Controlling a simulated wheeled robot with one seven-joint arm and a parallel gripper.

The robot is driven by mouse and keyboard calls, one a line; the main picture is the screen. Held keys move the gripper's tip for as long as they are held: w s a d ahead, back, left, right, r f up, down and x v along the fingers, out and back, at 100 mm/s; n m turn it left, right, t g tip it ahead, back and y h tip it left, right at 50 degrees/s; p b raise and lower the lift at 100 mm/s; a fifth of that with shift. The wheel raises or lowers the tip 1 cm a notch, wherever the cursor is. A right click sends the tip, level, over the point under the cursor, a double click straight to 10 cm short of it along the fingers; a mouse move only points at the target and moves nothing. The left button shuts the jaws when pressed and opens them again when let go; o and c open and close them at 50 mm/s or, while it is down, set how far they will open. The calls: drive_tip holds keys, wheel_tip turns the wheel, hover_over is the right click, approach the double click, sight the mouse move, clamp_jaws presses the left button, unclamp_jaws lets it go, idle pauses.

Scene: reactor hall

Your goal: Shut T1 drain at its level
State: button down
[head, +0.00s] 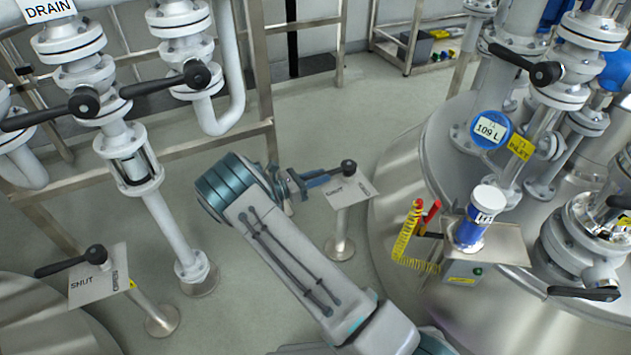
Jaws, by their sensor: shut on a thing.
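A lever (332,174) with a dark round hub stands on a post-mounted plate (352,196) in the middle of the head view. The plate reads SHUT on its near left part, with turned lettering on its right that is hard to read. My gripper (312,182) is shut on the lever's handle, left of the hub. The handle points left from the hub; its far end is hidden by the gripper. A round blue gauge (489,129) on the right tank reads 109 L. A DRAIN sign (48,10) hangs on pipework at the upper left.
A second lever plate (99,287), marked SHUT and OPEN, stands at the lower left, its handle pointing left. Valved pipes and a metal frame (266,90) stand behind my arm. The steel tank (405,215) is close on the right, bearing a yellow INLET tag (520,148).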

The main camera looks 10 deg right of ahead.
drive_tip(key=shift+w+a+r, duration=0.1)
drive_tip(key=shift+w, duration=0.05)
drive_tip(key=c, duration=1.3)
unclamp_jaws()
drive_tip(key=p+v, duration=0.3)
drive_tip(key=v, duration=1)
drive_tip(key=shift+a, duration=0.35)
